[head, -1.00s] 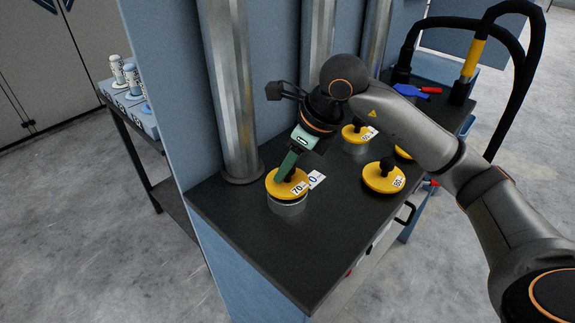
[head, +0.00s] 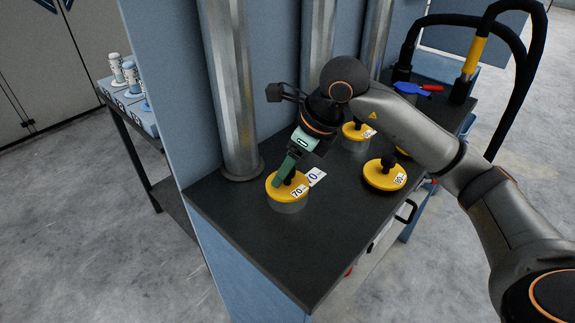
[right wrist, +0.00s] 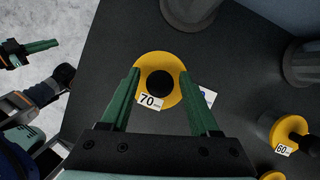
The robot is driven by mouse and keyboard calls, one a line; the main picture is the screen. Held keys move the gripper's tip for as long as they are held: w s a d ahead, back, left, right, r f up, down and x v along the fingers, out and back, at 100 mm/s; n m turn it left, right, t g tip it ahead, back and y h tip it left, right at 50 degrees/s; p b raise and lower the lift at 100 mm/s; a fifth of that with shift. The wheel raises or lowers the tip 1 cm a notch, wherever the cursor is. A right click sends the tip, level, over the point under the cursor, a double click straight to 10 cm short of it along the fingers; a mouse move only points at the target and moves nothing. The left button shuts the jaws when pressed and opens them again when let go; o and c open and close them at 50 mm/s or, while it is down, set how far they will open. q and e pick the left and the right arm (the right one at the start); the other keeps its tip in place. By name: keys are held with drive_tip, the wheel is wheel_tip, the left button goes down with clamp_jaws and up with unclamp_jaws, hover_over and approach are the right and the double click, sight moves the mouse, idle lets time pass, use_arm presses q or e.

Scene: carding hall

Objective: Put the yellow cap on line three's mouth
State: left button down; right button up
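A yellow cap marked 70 (head: 273,184) with a black knob sits on a short grey metal cylinder (head: 290,207) near the bench's front left corner. The cap also shows in the right wrist view (right wrist: 158,60). My right gripper (head: 284,176) is directly over it. In the right wrist view its green fingers (right wrist: 163,92) stand apart on either side of the knob, with small gaps. A white card (head: 316,177) lies beside the cap, its number partly hidden. Part of what looks like my left gripper (right wrist: 36,48) shows at the upper left; its state is unclear. I cannot tell which mouth is line three's.
A yellow cap marked 80 (head: 384,175) lies on the dark bench (head: 268,241). A yellow cap marked 60 (right wrist: 288,131) sits farther back on another cylinder. Another cap is partly hidden by my arm. Tall metal pipes (head: 232,90) stand along the blue panel. The front left bench is clear.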

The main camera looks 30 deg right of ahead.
use_arm(q)
drive_tip(key=shift+a, duration=0.1)
use_arm(e)
drive_tip(key=shift+r+p, duration=0.5)
use_arm(q)
drive_tip(key=shift+s+a+r+p, duration=0.3)
drive_tip(key=shift+a+r+p, duration=0.15)
drive_tip(key=shift+a+p, duration=0.15)
use_arm(e)
drive_tip(key=v, duration=1.2)
drive_tip(key=shift+d+r, duration=0.1)
